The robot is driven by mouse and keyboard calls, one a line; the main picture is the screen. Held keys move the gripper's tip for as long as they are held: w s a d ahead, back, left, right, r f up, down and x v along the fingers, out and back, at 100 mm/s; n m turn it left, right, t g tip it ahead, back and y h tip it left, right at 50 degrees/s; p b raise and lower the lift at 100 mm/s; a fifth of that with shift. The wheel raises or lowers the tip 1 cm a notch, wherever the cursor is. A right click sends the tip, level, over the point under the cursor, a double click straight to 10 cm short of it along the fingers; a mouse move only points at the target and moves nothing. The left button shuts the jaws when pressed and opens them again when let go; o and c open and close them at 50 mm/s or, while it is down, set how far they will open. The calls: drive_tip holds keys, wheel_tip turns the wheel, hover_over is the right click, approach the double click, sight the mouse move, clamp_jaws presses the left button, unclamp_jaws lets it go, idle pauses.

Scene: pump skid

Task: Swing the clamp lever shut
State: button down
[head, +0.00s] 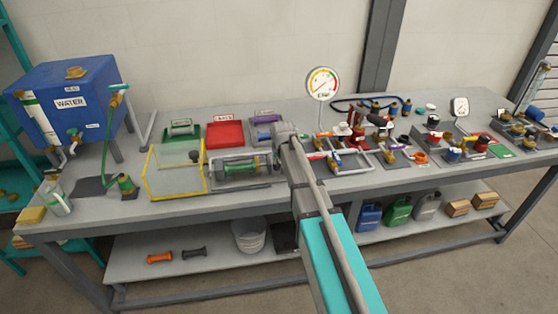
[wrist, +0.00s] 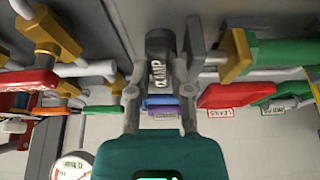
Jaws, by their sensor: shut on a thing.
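The clamp lever (wrist: 160,44) shows in the wrist view as a dark, rounded grip with a white label, partly readable as "AMP". My gripper (wrist: 158,78) has one grey finger on each side of this grip and is shut on it. The lever's lower end and pivot are hidden. In the head view my arm covers the lever and most of the gripper. A cylinder with a green middle (head: 234,167) lies in a grey holder just left of my gripper. Its green body (wrist: 285,52) and a brass end fitting (wrist: 237,54) show at right in the wrist view.
A yellow-framed clear guard (head: 176,182) stands left of the holder. A red tray (head: 225,134) and a green tray (head: 181,131) lie behind it. A pressure gauge (head: 322,83) rises behind my arm. Pipes and valves crowd the bench to the right. The bench's front strip is mostly clear.

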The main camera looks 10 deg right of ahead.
drive_tip(key=c, duration=0.5)
unclamp_jaws()
drive_tip(key=shift+c, duration=0.2)
drive_tip(key=s+f+g, duration=0.1)
drive_tip(key=s+g, duration=0.3)
drive_tip(key=s, duration=2.5)
drive_tip(key=shift+d+f, duration=0.15)
drive_tip(key=shift+f, duration=0.1)
